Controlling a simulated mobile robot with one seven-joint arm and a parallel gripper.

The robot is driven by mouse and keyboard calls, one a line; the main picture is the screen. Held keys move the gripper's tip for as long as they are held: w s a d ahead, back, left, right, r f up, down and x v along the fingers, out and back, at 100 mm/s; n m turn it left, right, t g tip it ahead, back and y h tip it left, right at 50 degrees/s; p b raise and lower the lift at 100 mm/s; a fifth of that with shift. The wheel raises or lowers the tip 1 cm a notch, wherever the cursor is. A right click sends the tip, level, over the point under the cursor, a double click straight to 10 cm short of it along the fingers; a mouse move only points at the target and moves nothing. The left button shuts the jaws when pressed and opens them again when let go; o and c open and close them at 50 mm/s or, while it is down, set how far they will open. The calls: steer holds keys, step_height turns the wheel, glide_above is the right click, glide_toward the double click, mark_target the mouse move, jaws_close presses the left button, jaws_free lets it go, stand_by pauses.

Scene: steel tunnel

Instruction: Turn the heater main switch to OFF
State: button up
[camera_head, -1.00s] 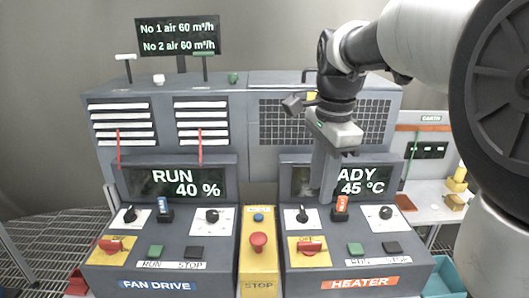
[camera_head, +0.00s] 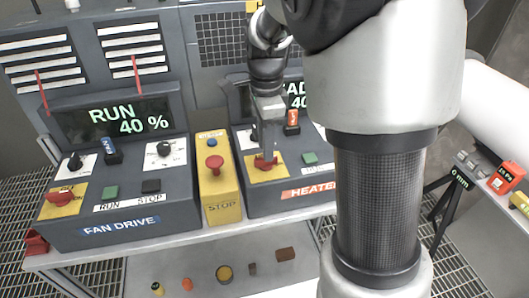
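The heater main switch (camera_head: 265,163) is a red handle on a yellow plate (camera_head: 282,172) at the left front of the heater panel, above the orange HEATER label (camera_head: 300,192). My gripper (camera_head: 268,153) points down over this switch, with its fingertips at the red handle. The fingers hide part of the handle, so I cannot tell whether they grip it or which position it points to. The heater display (camera_head: 294,94) is partly covered by my arm; "AD" and "40" show on it.
The fan drive panel at left has a similar red switch (camera_head: 60,197) and a display (camera_head: 115,120) reading RUN 40 %. A yellow box with a red stop button (camera_head: 214,163) stands just left of the heater panel. My arm covers the heater panel's right side.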

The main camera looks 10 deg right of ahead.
steer(key=shift+f, duration=1.8)
jaws_close()
